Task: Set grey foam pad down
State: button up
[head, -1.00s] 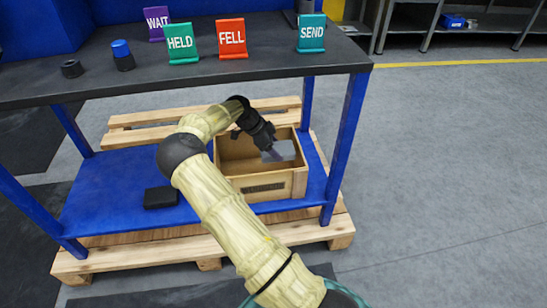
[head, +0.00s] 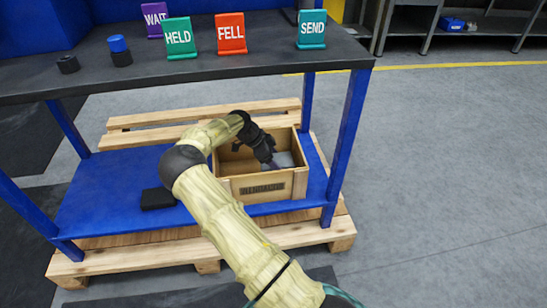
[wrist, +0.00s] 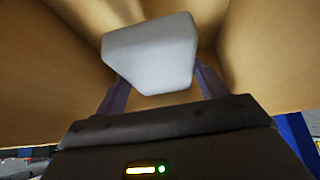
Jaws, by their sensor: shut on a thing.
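The grey foam pad (wrist: 155,58) is a pale block with rounded edges, held between the two fingers of my gripper (wrist: 160,90) in the wrist view. In the head view the pad (head: 284,159) shows inside the open wooden crate (head: 258,188), toward its right side. My gripper (head: 270,160) reaches down into the crate and is shut on the pad. The crate's wooden walls surround the pad in the wrist view. I cannot tell whether the pad touches the crate floor.
The crate stands on a blue lower shelf (head: 110,190) above a wooden pallet. A black block (head: 158,198) lies left of it. The dark tabletop (head: 200,70) overhead carries signs HELD (head: 180,38), FELL (head: 231,34), SEND (head: 311,30) and WAIT (head: 154,20). Blue legs flank the shelf.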

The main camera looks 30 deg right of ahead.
jog(key=shift+f, duration=0.15)
jog(key=o, duration=1)
jog(key=shift+o, duration=0.2)
jog(key=shift+r, duration=0.55)
jog(key=p+v, duration=0.5)
jog(key=v, duration=0.7)
jog(key=shift+r, duration=0.1)
